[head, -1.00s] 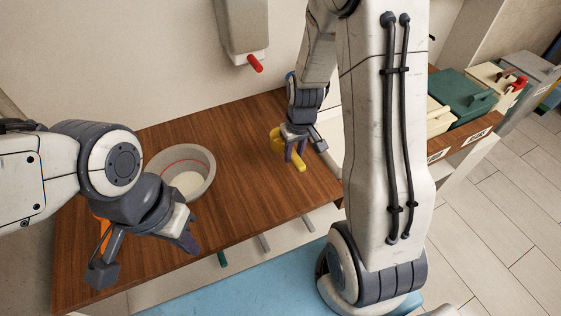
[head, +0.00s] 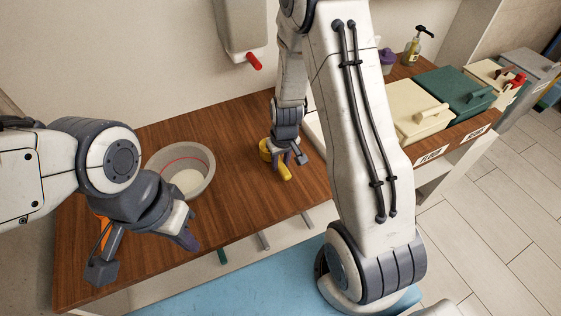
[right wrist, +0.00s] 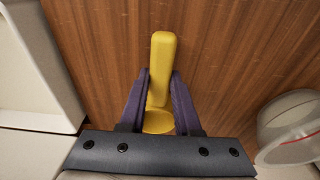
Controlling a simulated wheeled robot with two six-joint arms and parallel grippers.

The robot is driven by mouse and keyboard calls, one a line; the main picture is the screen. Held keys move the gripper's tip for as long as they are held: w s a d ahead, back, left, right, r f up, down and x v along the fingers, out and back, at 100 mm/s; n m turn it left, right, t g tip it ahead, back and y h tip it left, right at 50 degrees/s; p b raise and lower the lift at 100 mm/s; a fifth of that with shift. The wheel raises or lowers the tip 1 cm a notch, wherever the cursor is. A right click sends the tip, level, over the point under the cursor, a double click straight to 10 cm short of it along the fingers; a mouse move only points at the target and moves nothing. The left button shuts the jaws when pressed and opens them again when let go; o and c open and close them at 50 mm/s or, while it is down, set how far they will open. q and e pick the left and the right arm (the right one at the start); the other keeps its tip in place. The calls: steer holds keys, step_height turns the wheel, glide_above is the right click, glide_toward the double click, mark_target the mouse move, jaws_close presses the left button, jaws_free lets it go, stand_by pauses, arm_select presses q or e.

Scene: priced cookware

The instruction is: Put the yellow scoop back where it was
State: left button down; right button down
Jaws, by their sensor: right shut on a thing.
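The yellow scoop (head: 285,173) is in my right gripper (head: 286,157), above or on the wooden table left of my right arm. In the right wrist view the scoop's handle (right wrist: 162,70) points away between the two purple fingers of the gripper (right wrist: 158,95), which are shut on it. The scoop's bowl is partly hidden by the gripper. I cannot tell whether it touches the table. My left gripper (head: 147,248) is open and empty, with its fingers wide apart, over the table's front left.
A cream bin (head: 408,120), a green bin (head: 455,98) and more bins line the right side. A pump bottle (head: 414,48) stands behind them. A wall dispenser (head: 240,25) hangs above. Table between bowl and scoop is clear.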

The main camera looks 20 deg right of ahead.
steer(key=c, duration=0.6)
jaws_free()
step_height(320, 180, up, 12)
steer(key=s+p, duration=0.1)
steer(key=s, duration=0.1)
steer(key=s+a+r+n, duration=0.2)
steer(key=s+a+r, duration=0.15)
steer(key=a, duration=0.25)
steer(key=s+a+r+n, duration=0.1)
steer(key=s+a+r, duration=0.1)
steer(key=s+a, duration=0.25)
steer(key=s+a+r+n, duration=0.1)
steer(key=s+a, duration=0.1)
steer(key=s, duration=0.2)
steer(key=s+a+r+n+g, duration=0.1)
steer(key=s+a, duration=0.1)
steer(key=s, duration=0.2)
steer(key=s+a+r+n+y, duration=0.1)
steer(key=s+a, duration=0.1)
steer(key=s, duration=0.3)
steer(key=shift+a+r+n+g, duration=0.1)
steer(key=shift+r+n+g, duration=0.2)
steer(key=shift+r+n, duration=0.1)
steer(key=shift+w, duration=0.1)
